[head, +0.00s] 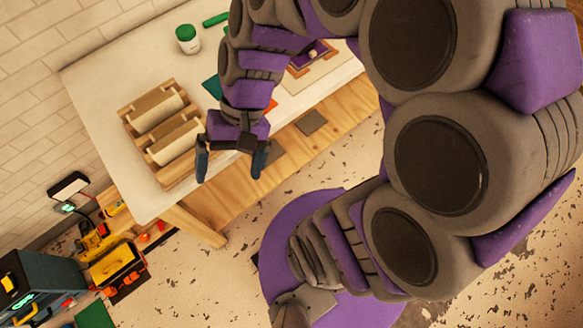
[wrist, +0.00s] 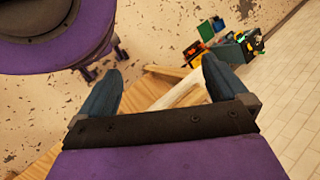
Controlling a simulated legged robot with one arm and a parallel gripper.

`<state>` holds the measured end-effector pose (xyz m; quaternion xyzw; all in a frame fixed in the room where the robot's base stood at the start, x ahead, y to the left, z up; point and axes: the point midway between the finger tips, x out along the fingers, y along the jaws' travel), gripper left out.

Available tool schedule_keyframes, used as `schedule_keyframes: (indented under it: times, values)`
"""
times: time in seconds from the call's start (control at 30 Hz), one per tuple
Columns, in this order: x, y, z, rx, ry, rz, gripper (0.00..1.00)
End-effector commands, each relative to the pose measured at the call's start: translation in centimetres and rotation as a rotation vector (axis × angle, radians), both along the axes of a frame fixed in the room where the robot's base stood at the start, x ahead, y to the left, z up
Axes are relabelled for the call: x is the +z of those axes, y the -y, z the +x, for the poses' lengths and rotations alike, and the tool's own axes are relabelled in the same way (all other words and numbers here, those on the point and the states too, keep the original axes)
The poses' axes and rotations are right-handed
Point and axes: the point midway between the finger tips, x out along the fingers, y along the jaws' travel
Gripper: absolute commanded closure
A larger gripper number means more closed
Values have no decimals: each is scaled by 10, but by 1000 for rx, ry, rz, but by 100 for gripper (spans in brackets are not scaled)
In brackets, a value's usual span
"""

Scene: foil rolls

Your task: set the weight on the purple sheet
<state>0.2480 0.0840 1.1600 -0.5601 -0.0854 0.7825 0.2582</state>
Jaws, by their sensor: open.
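My gripper (head: 231,166) is open and empty, its fingers apart over the front part of the bench. Both fingers also show in the wrist view (wrist: 163,76), with nothing between them. In the head view a small dark purple patch (head: 312,52) lies in a wooden frame at the back right of the bench, partly beside my arm. A small pale round thing seems to be on it; I cannot tell whether these are the purple sheet and the weight. My gripper is well to the left and front of them.
A wooden rack (head: 134,117) with two pale rolls stands on the left of the bench (head: 100,75). A green-and-white jar (head: 187,38) stands at the back. Green and orange flat pieces lie behind my arm. Toolboxes and tools (head: 110,265) are on the floor at lower left.

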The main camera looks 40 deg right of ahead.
Motion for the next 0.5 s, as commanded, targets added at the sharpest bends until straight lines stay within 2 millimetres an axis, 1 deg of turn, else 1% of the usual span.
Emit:
schedule_keyframes:
  times: [0.03,0.2,0.3,0.4,0.5]
  values:
    - [0,8,-15,54,30,-71,0]
    - [-1,43,-50,192,107,-285,0]
    - [0,62,-64,242,136,-378,0]
    - [2,75,-72,271,154,-438,0]
    - [3,82,-76,284,165,-468,0]
